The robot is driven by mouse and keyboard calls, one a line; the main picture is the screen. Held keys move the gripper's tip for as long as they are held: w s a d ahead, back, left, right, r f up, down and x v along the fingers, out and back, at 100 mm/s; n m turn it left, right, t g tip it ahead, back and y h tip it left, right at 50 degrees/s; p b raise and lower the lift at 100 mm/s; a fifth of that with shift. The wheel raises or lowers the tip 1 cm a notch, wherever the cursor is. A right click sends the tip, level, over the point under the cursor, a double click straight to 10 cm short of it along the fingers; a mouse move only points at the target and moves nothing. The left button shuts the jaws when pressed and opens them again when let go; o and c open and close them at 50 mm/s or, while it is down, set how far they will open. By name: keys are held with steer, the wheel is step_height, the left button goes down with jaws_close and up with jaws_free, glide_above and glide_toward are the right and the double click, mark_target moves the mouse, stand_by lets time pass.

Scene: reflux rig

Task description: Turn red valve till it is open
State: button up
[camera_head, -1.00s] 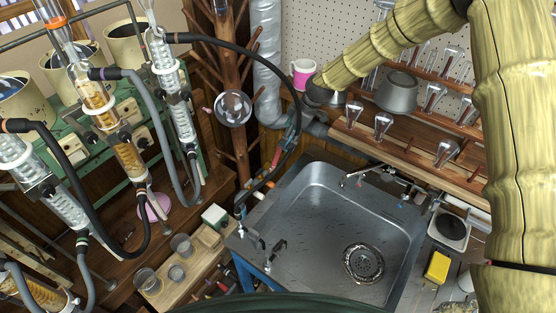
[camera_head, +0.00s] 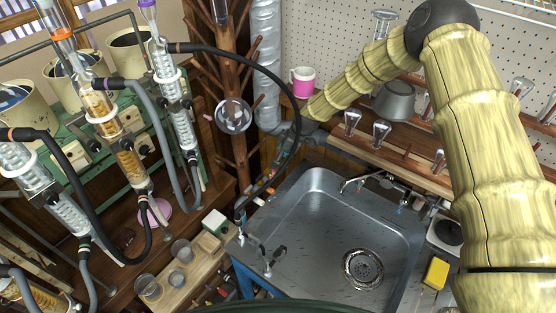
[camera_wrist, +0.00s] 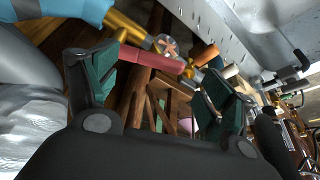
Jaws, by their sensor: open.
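The red valve handle (camera_wrist: 150,58) shows in the wrist view as a red bar on a brass-coloured pipe fitting. It lies across the space between the two fingers of my gripper (camera_wrist: 160,86), beyond or near their tips. My gripper is open, with dark green finger pads apart on either side of the bar. I cannot tell if either finger touches it. In the head view my gripper (camera_head: 283,150) is beside the silver duct, behind the sink's left rear corner. The valve is mostly hidden there.
The silver duct (camera_head: 268,60) rises close to my gripper. A black hose (camera_head: 294,90) arches beside it. A wooden drying tree (camera_head: 236,150) stands left, the metal sink (camera_head: 315,235) in front. A pink-and-white mug (camera_head: 302,82) and glassware shelf are behind my arm.

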steer(key=shift+p+x, duration=0.5)
steer(key=shift+x, duration=1.1)
steer(key=shift+c, duration=0.5)
